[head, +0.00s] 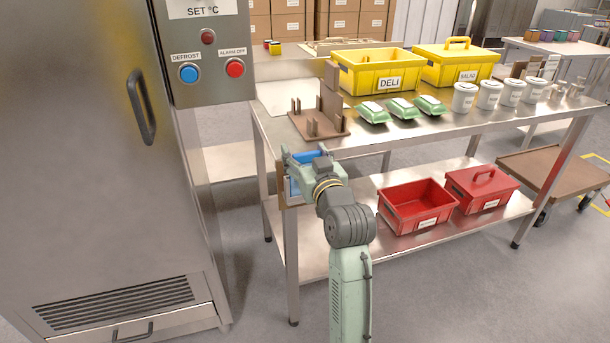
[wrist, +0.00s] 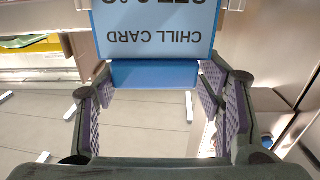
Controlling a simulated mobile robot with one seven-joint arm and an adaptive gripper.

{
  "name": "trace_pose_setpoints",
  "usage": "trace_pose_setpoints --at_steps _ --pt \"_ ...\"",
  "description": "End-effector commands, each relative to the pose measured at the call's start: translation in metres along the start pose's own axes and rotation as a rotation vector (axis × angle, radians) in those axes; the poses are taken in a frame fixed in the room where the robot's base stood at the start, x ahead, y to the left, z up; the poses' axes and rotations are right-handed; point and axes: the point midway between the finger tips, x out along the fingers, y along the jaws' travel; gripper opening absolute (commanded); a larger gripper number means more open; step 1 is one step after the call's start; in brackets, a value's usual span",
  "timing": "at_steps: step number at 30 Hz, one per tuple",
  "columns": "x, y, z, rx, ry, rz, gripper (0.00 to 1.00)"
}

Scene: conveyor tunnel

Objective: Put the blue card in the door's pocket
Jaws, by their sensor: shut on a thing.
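The blue card (wrist: 155,28) shows in the wrist view with "CHILL CARD" upside down on its light face, above a darker blue block (wrist: 155,74). My gripper (wrist: 157,78) is shut on the card at that block, one padded finger on each side. In the head view my gripper (head: 303,163) is at the near left corner of the steel table, and the card's blue (head: 293,187) shows beside a brown holder (head: 282,190). I cannot tell whether the card is still inside the holder. The steel door (head: 95,150) with a dark handle is at the left; no pocket shows on it.
The steel table (head: 400,132) holds a brown rack (head: 320,122), green packs (head: 403,108), white tubs (head: 489,94) and yellow boxes (head: 383,72). Its lower shelf holds red boxes (head: 416,204). A control panel (head: 207,55) juts out beside the door. Floor between door and table is clear.

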Motion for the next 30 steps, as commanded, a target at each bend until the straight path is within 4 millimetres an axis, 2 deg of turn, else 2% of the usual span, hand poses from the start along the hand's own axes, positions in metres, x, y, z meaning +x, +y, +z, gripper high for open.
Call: trace_pose_setpoints --at_steps 6,30 --pt "0.000 0.001 0.000 0.000 0.000 0.003 0.12" --pt "0.000 0.001 -0.028 -0.002 0.001 0.002 0.12"
